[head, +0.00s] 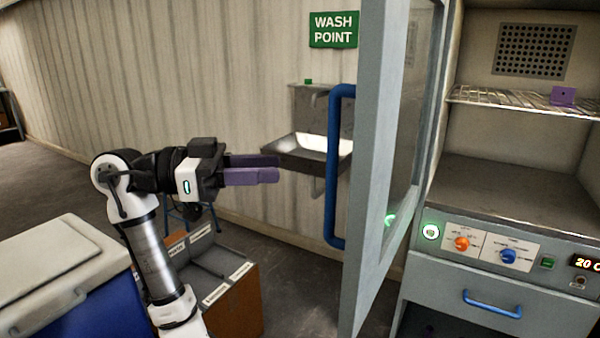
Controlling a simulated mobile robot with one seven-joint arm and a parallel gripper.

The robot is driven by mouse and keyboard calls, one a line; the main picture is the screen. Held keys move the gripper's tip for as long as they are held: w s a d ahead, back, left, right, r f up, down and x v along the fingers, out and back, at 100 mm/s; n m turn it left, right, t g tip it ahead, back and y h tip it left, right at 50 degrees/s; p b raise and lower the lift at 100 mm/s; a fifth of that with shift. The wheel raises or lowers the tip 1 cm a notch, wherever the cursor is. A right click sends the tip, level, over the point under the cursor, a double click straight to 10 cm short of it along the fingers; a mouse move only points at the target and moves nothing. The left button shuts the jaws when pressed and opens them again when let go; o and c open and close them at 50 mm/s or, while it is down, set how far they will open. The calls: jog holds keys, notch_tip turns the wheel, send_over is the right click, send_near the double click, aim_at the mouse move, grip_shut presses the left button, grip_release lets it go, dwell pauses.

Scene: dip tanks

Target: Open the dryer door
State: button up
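The dryer door (380,150) stands swung open, seen nearly edge-on, with its window facing the cabinet. Its blue bar handle (331,170) is on the left face of the door. The dryer cabinet (520,190) is open to view on the right, with a wire shelf inside. My gripper (278,168) is left of the handle, apart from it, with its purple fingers pointing right. The two fingers show one behind the other, and I cannot tell whether there is a gap between them. I see nothing held.
A purple piece (563,96) sits on the wire shelf (500,98). A control panel (500,250) and a blue-handled drawer (500,305) are below. A steel sink (300,150) hangs on the wall behind. A blue and white cooler (70,285) and a brown box (240,300) stand at lower left.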

jog(key=shift+a, duration=1.65)
